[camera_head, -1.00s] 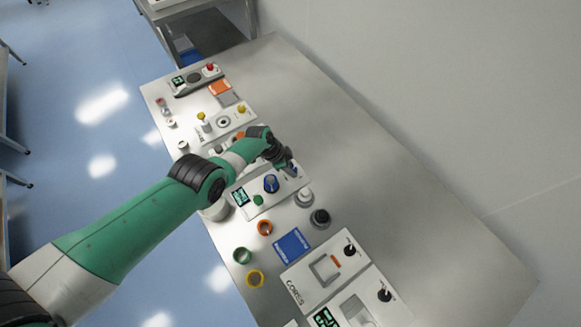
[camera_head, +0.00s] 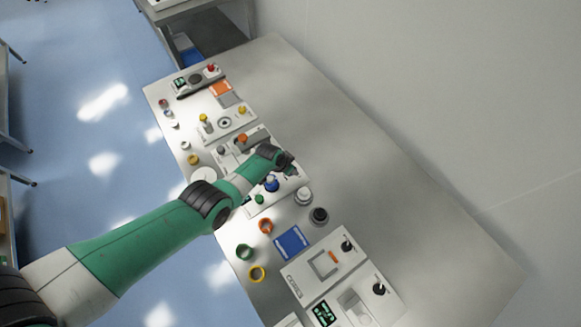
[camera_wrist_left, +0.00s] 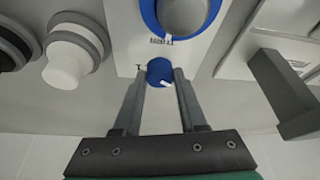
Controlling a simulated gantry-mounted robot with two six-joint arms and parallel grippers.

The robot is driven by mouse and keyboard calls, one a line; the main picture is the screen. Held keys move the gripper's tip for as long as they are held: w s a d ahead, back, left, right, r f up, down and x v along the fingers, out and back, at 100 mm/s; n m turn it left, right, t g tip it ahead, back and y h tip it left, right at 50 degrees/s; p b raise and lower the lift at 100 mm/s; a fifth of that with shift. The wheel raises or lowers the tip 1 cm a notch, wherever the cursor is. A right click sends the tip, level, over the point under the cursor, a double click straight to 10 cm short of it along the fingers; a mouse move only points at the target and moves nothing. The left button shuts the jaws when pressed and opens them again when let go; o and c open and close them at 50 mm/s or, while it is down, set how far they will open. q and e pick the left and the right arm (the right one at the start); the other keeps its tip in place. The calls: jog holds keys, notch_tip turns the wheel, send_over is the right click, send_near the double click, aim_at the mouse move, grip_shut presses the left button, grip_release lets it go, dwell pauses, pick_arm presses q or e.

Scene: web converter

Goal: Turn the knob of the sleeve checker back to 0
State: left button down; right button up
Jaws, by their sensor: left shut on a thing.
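The sleeve checker (camera_head: 266,207) is a white panel partly under my left arm in the head view. It carries a large blue-ringed dial (camera_head: 271,184) and a green button (camera_head: 259,199). In the left wrist view the white panel (camera_wrist_left: 205,50) shows at the top with the grey-topped dial (camera_wrist_left: 185,14). A small blue knob (camera_wrist_left: 160,71) with a white pointer mark sits near its edge. My left gripper (camera_wrist_left: 160,76) is shut on this small knob, one finger on each side.
A white-topped button (camera_head: 303,196) and a dark round one (camera_head: 319,215) stand close beside the panel. A blue plate (camera_head: 292,242) and coloured rings (camera_head: 265,226) lie nearer. A grey angled part (camera_wrist_left: 285,95) stands right of the gripper. The table's wall side is clear.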

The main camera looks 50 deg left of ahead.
pick_arm(q)
jog(key=shift+n, duration=0.5)
jog(key=shift+c, duration=2.3)
grip_release()
jog(key=p+v, duration=1.1)
jog(key=p, duration=0.1)
jog(key=shift+d+r+p, duration=0.2)
jog(key=shift+r+p, duration=0.1)
jog(key=shift+p, duration=0.05)
jog(key=shift+s, duration=0.1)
